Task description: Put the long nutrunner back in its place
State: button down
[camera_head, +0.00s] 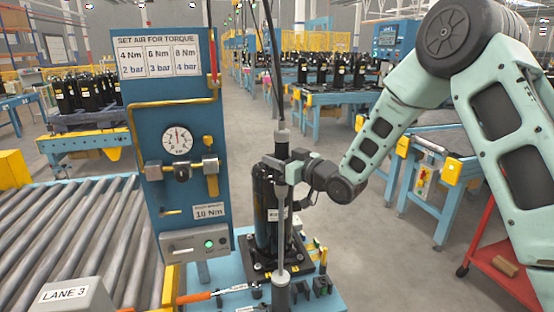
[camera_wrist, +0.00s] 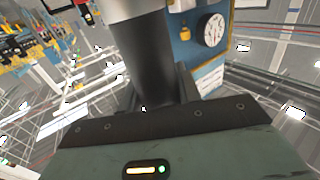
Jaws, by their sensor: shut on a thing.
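In the wrist view the nutrunner's grey and black body (camera_wrist: 148,60) fills the space between my fingers (camera_wrist: 158,98). The shaft's lower end meets or overlaps a dark grey cylinder (camera_head: 281,296) at the front of the blue stand; I cannot tell whether it is inside it. The shaft passes in front of the black compressor (camera_head: 263,210).
A blue panel (camera_head: 170,100) with a gauge (camera_head: 177,140) stands close on the left. An orange-handled tool (camera_head: 194,298) lies on the blue stand (camera_head: 325,300). Small fittings stand right of the compressor. A roller conveyor (camera_head: 75,240) is at left; a red cart (camera_head: 497,262) is at right.

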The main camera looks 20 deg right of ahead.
jog(key=shift+f, duration=0.1)
jog(key=c, duration=0.9)
grip_release()
jog(key=shift+f, duration=0.2)
jog(key=b+v, duration=0.4)
jog(key=v, duration=1.3)
jog(key=shift+s+r, duration=0.15)
jog(key=shift+r, duration=0.05)
jog(key=shift+d, duration=0.1)
jog(key=s+a+f+g+h, duration=0.5)
jog(key=s+a+f+g, duration=0.2)
jog(key=a, duration=0.4)
jog(key=s+a+g+h, duration=0.1)
jog(key=s+g, duration=0.3)
jog(key=s, duration=0.7)
jog(key=s+a+f+n+g+h, duration=0.1)
jog(key=s+a+g+h, duration=0.1)
jog(key=s, duration=0.9)
jog(key=shift+s+a+f+g+h, duration=0.2)
jog(key=shift+a+g+h, duration=0.25)
jog(key=shift+g, duration=0.65)
